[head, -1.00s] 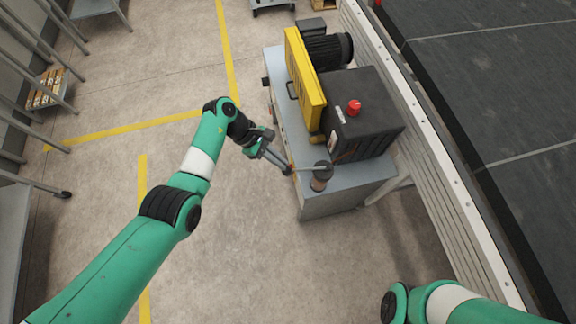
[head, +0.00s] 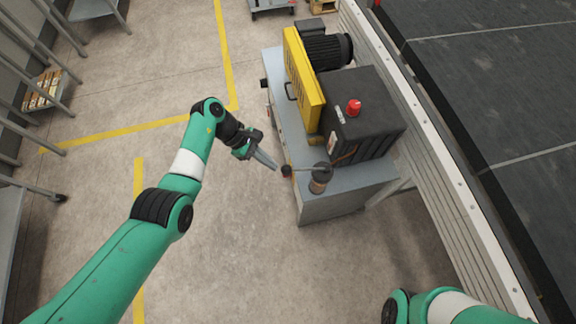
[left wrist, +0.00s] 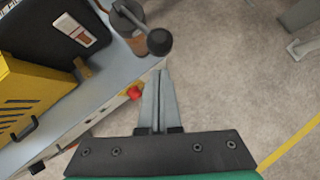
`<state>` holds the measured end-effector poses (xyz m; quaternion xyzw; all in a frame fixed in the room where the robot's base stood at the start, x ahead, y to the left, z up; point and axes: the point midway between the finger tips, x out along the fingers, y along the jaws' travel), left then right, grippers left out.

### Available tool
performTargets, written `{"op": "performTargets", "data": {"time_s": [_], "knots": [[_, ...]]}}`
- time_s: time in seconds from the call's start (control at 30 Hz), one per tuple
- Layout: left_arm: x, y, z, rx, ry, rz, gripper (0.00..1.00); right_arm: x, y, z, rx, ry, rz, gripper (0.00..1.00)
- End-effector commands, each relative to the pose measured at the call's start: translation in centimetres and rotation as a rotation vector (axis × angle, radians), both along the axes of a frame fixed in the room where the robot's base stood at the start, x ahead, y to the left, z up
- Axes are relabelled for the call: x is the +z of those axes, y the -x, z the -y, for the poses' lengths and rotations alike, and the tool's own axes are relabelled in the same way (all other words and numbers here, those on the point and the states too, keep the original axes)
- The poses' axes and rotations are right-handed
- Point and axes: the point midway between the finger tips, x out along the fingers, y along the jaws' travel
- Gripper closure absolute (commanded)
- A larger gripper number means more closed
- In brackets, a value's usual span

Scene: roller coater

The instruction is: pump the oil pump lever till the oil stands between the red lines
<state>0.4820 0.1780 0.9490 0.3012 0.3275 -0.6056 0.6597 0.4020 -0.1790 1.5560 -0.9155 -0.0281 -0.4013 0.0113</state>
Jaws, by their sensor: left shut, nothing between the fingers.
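In the left wrist view the knob (left wrist: 159,42) lies just beyond my fingertips, with the lever rod running up left to the pump (left wrist: 138,42). My left gripper (head: 274,167) is shut and empty, its tips close to the knob but apart from it. It also shows in the left wrist view (left wrist: 160,76). I cannot make out the red lines or the oil level. My right gripper is out of view.
The grey cabinet (head: 345,197) carries a black tank (head: 370,125) with a red cap (head: 354,108), a yellow guard (head: 303,80) and a motor (head: 328,51). A dark conveyor (head: 490,90) runs along the right. The floor left of the cabinet is free.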

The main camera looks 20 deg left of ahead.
Motion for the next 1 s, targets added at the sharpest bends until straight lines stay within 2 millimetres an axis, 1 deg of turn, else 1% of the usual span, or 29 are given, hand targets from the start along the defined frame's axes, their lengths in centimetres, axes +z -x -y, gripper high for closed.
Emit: {"op": "performTargets", "data": {"time_s": [0.23, 0.37, 0.47, 0.73, 0.9, 1.0], "knots": [[0.1, 0.0, 0.0, -0.001, 0.000, 0.000, 1.00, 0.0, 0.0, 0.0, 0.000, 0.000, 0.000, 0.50], [0.8, 0.0, -0.5, -0.001, 0.001, 0.001, 1.00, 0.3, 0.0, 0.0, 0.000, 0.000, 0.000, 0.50], [2.2, 0.0, -1.5, 0.000, 0.000, 0.002, 1.00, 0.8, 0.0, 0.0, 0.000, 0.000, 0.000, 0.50], [6.9, 0.3, -5.1, 0.001, -0.001, 0.003, 1.00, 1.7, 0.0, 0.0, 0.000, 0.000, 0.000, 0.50], [8.7, 0.5, -6.5, -0.001, 0.000, 0.001, 1.00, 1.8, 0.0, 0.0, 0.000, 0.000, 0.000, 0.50], [9.2, 0.6, -6.9, -0.001, 0.001, 0.000, 1.00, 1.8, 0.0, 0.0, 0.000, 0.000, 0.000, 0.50]]}}
